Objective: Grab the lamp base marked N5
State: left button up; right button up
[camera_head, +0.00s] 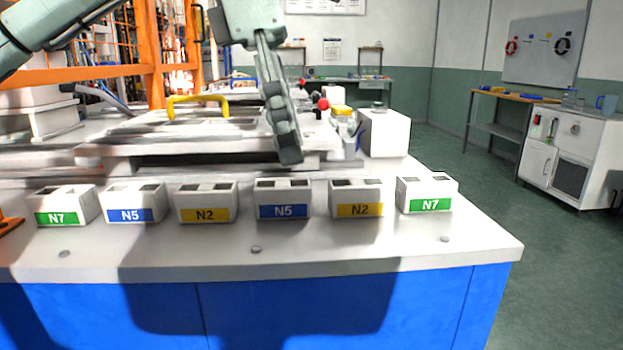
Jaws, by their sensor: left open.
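Two white lamp bases carry a blue N5 label. One N5 base (137,202) is second from the left in the row, and the other N5 base (284,198) stands near the middle. Both sit upright on the white bench top. My left gripper (288,154) hangs down from above, seen edge-on, with its tips above the middle N5 base in the picture. It is open and holds nothing that I can see. How far it is from the base in depth is hard to tell. My right gripper is not in view.
The row also holds green N7 bases (63,206) (427,193) at its ends and yellow N2 bases (207,202) (357,198). Behind the row are a low grey fixture (200,150), a yellow handle (198,99) and a white box (385,133).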

aim_at(281, 183)
pick_arm(q)
jog(key=shift+w+a+r+t+y, duration=0.35)
jog(key=shift+w+a+y, duration=0.25)
jog(key=shift+w+a, duration=0.2)
jog(key=shift+w+a+f, duration=0.1)
jog(key=shift+a, duration=0.25)
jog(key=f, duration=0.2)
jog(key=d+f, duration=0.1)
jog(key=f, duration=0.1)
jog(key=s+f, duration=0.1)
jog(key=f, duration=0.2)
jog(key=shift+d, duration=0.15)
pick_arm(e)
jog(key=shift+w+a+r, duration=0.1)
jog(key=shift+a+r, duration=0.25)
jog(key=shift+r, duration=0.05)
pick_arm(q)
jog(key=shift+c, duration=0.2)
jog(key=c, duration=1.2)
jog(key=shift+r, duration=0.1)
